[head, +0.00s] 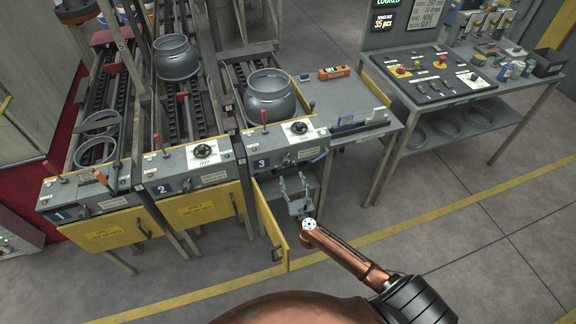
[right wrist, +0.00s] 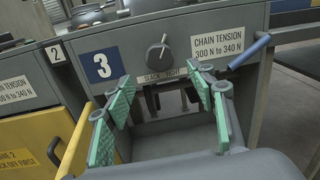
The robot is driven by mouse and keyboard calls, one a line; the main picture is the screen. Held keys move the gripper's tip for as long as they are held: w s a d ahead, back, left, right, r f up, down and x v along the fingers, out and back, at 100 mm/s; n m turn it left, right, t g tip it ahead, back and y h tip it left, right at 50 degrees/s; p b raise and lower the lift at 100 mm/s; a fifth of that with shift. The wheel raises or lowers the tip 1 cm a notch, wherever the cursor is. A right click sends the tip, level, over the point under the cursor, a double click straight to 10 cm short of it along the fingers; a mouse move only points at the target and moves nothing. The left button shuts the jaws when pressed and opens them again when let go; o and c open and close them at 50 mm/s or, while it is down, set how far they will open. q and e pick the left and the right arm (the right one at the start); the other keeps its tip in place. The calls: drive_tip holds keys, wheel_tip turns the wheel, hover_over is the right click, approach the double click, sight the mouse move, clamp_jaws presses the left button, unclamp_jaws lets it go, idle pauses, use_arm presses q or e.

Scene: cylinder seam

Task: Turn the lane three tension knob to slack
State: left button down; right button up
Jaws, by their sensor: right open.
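The lane three tension knob (right wrist: 158,52) is a dark grey round knob on the front panel of the lane three cabinet (right wrist: 220,40). The words SLACK and TIGHT (right wrist: 166,75) are printed below it. Its pointer seems to lean up and slightly right. A blue "3" plate (right wrist: 101,65) is left of it and a CHAIN TENSION label right of it. My right gripper (head: 293,181) is open and empty in front of the cabinet. Its green-padded fingers also show in the right wrist view (right wrist: 163,88), below and short of the knob. My left gripper is not in view.
The yellow door (head: 270,225) of lane three hangs open, left of my right gripper. A blue-grey lever (right wrist: 249,52) sticks out right of the knob. Lanes one and two are at left; a control bench (head: 430,85) is at right.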

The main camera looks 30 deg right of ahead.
sight(287, 164)
drive_tip(key=b+x, duration=0.1)
drive_tip(key=x, duration=0.7)
drive_tip(key=shift+a+r, duration=0.1)
drive_tip(key=shift+r, duration=0.05)
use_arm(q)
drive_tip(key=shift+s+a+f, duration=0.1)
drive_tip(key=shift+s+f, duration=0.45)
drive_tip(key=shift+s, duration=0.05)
use_arm(e)
drive_tip(key=shift+s, duration=0.1)
drive_tip(key=shift+c, duration=0.7)
drive_tip(key=c, duration=1)
